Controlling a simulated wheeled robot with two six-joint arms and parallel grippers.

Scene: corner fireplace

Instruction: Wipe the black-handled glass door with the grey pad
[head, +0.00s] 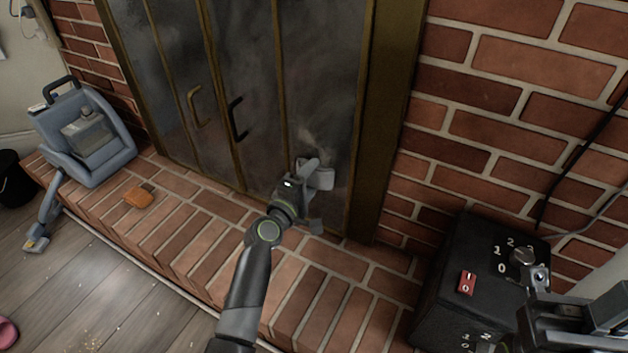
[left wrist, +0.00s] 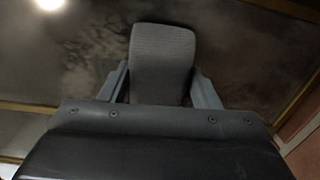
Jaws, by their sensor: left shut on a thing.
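The black-handled glass door (head: 322,75) is the right-hand door of the brass-framed fireplace screen. Its black handle (head: 236,118) is on its left side. Hazy grey smudges show on the glass, also in the left wrist view (left wrist: 75,75). My left gripper (head: 308,178) is shut on the grey pad (head: 323,178), at the lower right of this door. In the left wrist view the pad (left wrist: 163,62) stands between the two fingers, in front of the glass. I cannot tell whether it touches. My right gripper (head: 572,312) is at the lower right, partly cut off; its jaw opening is unclear.
A brass-handled door (head: 175,75) is to the left. A blue-grey machine (head: 88,135) and an orange sponge (head: 138,197) are on the brick hearth (head: 190,245). A black box (head: 450,290) with a red switch is near my right gripper. Brick wall (head: 495,110) borders the frame.

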